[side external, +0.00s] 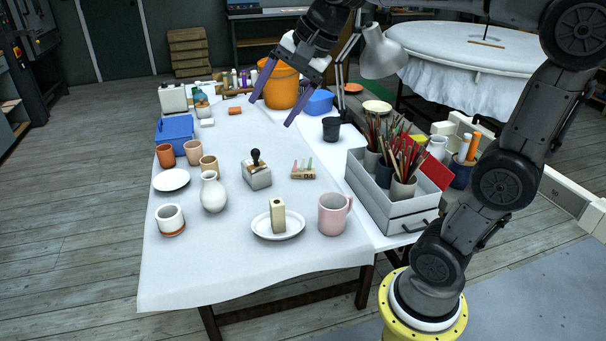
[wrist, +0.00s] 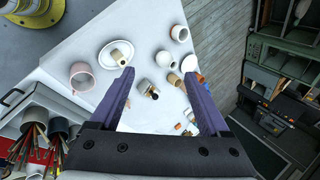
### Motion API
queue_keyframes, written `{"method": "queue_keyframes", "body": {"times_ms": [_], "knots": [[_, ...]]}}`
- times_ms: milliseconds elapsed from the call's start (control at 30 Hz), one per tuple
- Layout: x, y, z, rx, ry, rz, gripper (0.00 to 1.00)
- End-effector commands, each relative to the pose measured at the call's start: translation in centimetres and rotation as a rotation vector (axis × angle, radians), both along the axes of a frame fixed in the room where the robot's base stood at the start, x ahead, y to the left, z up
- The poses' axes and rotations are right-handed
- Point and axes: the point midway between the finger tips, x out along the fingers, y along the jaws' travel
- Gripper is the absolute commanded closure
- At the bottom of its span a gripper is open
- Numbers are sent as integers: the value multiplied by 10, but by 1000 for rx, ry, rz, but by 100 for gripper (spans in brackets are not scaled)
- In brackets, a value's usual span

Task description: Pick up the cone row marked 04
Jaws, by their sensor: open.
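The cone row marked 04 (side external: 303,174) is a small tan block with several small coloured cones standing on it. It sits on the white-covered table, right of a grey box with a black-knobbed stamp (side external: 257,174). My gripper (side external: 270,112) has two purple fingers spread wide apart with nothing between them. It hangs above the far part of the table, well above and behind the cone row in the side view. In the wrist view my gripper (wrist: 158,75) points down over the table; the stamp (wrist: 148,88) shows between the fingers. I cannot make out the cone row there; the left finger may hide it.
A pink mug (side external: 333,214), a white plate (side external: 262,229) with a tan block, and a white vase (side external: 213,192) stand nearer. A grey tool caddy (side external: 385,203) with brushes is to the right. A black cup (side external: 331,129) and orange bucket (side external: 281,87) stand behind.

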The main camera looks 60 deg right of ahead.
Motion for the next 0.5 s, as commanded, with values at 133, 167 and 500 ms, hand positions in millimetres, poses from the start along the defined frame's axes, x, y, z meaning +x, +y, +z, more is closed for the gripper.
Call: {"method": "queue_keyframes", "body": {"times_ms": [133, 167, 500], "knots": [[58, -49, -8, 146, 52, -252, 20], [68, -59, -11, 175, 61, -300, 20], [144, -209, -90, 445, 160, -782, 20]]}}
